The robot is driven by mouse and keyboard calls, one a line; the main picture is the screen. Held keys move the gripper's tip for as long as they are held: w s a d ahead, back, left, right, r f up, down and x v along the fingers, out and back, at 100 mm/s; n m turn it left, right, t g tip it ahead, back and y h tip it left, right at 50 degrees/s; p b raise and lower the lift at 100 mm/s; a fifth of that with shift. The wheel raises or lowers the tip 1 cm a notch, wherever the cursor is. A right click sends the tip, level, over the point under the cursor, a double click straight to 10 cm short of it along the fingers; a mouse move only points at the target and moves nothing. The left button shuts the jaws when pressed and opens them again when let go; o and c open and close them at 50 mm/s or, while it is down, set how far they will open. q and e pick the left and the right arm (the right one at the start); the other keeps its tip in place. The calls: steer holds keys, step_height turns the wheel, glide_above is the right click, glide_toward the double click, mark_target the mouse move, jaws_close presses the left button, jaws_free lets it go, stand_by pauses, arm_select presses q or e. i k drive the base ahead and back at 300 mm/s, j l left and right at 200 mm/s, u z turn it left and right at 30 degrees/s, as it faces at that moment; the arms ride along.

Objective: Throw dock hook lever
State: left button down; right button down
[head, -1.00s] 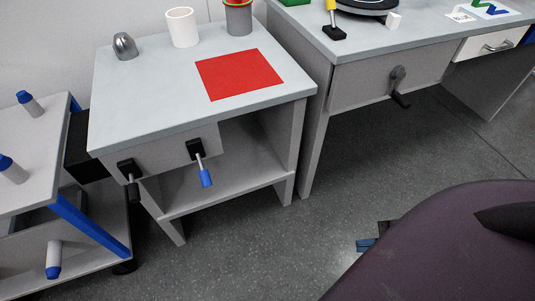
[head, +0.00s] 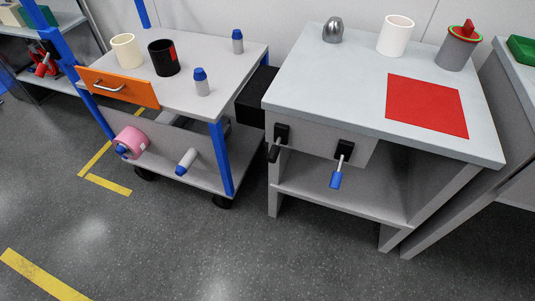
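Two levers hang on the front panel of the grey table (head: 300,98) in the head view. One lever has a black mount and a black handle (head: 273,154), near the left corner. The other lever has a black mount and a blue handle (head: 336,180), further right. Both handles point downward. The frames do not show which one is the dock hook lever. A black box (head: 257,97) sits between the grey table and the cart (head: 225,48). Neither of my grippers is in view.
The cart on wheels has an orange drawer front (head: 120,88), a cream cup (head: 126,50), a black cup (head: 163,57) and bottles with blue caps. A red sheet (head: 427,105), a white cup (head: 396,36) and a grey pot (head: 458,50) are on the table. The floor in front is clear.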

mark_target(273, 155)
steer(key=i+j+z, duration=0.2)
steer(key=j, duration=0.15)
steer(key=i+j+z, duration=0.2)
steer(key=j, duration=0.2)
steer(key=j+z, duration=0.2)
steer(key=j, duration=0.4)
steer(key=l, duration=0.25)
steer(key=i, duration=0.05)
